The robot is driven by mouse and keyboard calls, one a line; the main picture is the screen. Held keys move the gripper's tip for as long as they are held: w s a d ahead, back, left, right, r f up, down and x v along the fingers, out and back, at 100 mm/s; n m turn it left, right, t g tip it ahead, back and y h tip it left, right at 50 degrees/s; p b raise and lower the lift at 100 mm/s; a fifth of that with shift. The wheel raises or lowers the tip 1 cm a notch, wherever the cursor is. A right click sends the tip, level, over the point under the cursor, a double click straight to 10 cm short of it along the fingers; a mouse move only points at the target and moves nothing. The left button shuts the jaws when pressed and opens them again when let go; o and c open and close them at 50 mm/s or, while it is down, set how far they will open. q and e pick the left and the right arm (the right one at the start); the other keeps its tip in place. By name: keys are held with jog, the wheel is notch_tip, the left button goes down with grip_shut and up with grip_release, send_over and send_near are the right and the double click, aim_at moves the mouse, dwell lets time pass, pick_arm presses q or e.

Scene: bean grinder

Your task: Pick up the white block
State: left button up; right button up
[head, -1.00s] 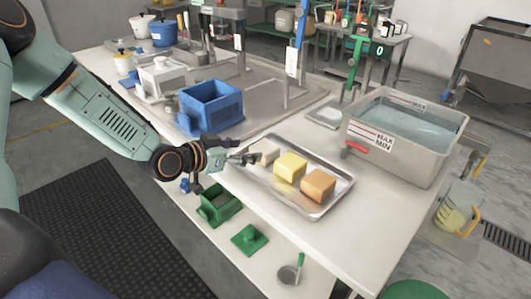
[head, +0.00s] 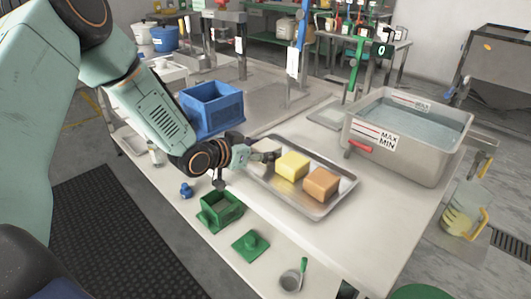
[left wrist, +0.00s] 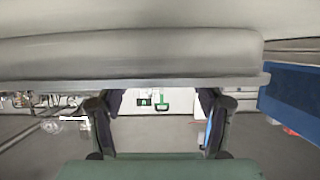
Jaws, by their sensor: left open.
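The white block (head: 266,146) sits at the left end of a metal tray (head: 318,214) in the head view, partly hidden by my left gripper. My left gripper (head: 264,156) is at the block's near side, low over the tray's left end. Its fingers are apart in the left wrist view (left wrist: 158,112), with only distant background visible between them. A pale, rounded surface fills the top of that view; I cannot tell whether it is the block or the tray. Whether the fingers touch the block is unclear. My right gripper is out of view.
A yellow block (head: 291,166) and an orange block (head: 321,185) share the tray. A blue open box (head: 212,110) stands behind my left gripper. A water-filled metal basin (head: 407,135) is at the right.

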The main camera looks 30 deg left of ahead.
aim_at(262, 148)
pick_arm(q)
jog(key=shift+w+a+f, duration=0.1)
jog(key=shift+c, duration=1)
jog(key=shift+d, duration=0.2)
jog(key=c, duration=0.3)
jog(key=shift+a, duration=0.15)
jog(key=c, duration=0.4)
notch_tip(262, 148, up, 10)
jog(key=p, duration=0.3)
